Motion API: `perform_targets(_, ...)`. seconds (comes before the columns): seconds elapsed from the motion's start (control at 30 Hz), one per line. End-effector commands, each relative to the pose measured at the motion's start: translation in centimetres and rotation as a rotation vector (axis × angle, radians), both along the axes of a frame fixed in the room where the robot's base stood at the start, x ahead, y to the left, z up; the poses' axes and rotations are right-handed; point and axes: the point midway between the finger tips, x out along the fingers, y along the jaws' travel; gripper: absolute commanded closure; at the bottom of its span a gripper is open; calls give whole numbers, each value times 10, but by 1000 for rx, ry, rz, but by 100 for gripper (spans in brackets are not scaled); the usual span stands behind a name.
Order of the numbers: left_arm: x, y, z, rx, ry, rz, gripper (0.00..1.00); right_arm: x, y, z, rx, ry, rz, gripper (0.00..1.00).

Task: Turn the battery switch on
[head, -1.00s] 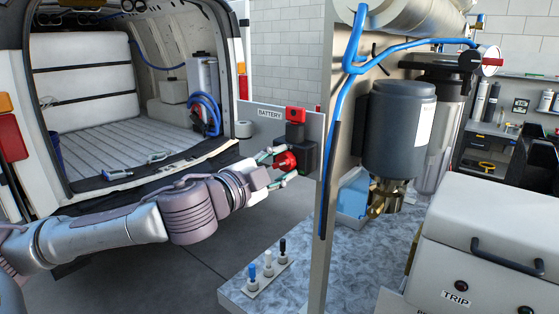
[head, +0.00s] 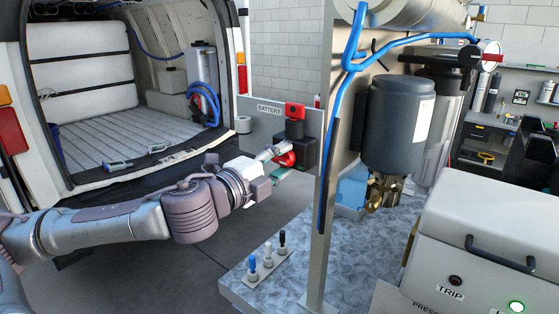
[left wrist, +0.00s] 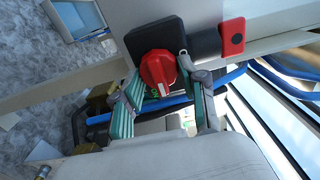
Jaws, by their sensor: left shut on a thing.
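The battery switch is a red rotary knob (head: 287,159) on a black box (head: 309,153), fixed to a grey panel (head: 252,128) labelled BATTERY. In the left wrist view, the knob (left wrist: 158,70) carries a pale mark on its lower side. My left gripper (head: 281,162) reaches in from the left and is shut on the knob, its fingers now turned relative to the box. The left wrist view shows its green-padded fingers (left wrist: 166,95) on either side of the knob. My right gripper is not in view.
A metal post (head: 323,220) with blue hose stands just right of the switch. Below are a speckled bench top (head: 300,262) and small toggle switches (head: 268,262). A white box (head: 490,225) at lower right has a dark TRIP lamp and a lit green lamp (head: 516,307).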

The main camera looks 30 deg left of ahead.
Motion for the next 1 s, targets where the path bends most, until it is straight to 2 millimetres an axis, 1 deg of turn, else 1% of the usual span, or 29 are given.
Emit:
perform_targets(0.33, 0, 0, -1, 4, 2, -1, 93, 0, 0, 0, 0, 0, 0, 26)
perform_targets(0.37, 0, 0, -1, 4, 2, -1, 55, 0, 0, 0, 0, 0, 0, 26)
perform_targets(0.4, 0, 0, -1, 4, 2, -1, 48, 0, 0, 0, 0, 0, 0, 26)
perform_targets(0.5, 0, 0, -1, 3, 2, 0, 34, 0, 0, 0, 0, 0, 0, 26)
perform_targets(0.7, 0, 0, 0, 3, 1, 0, 34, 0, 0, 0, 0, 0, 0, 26)
perform_targets(0.83, 0, 0, 2, 2, 0, 1, 34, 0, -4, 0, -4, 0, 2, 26)
perform_targets(0.93, 0, 0, 10, 0, -3, 2, 34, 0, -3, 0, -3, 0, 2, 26)
perform_targets(1.0, 0, 0, 20, 0, -6, 1, 34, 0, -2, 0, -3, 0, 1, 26)
